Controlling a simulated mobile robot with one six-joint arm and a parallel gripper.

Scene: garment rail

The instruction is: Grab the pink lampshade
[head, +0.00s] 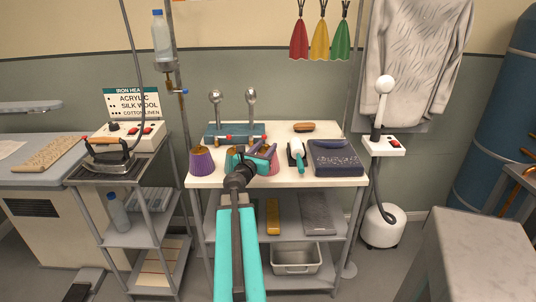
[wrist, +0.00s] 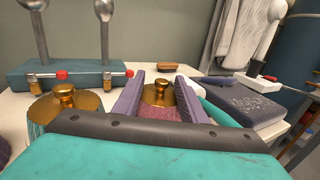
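The pink lampshade (head: 274,168) stands on the white tabletop, partly hidden by my gripper in the head view. In the wrist view the pink lampshade (wrist: 165,114) shows its pink side and gold top between my two purple fingers. My gripper (head: 264,151) is open, with one finger on each side of the lampshade. It also shows in the wrist view (wrist: 158,90). I cannot tell whether either finger touches the shade. The shade's lower part is hidden in the wrist view.
A teal lampshade (head: 231,158) stands close on the left, with a purple lampshade (head: 201,161) beyond it.

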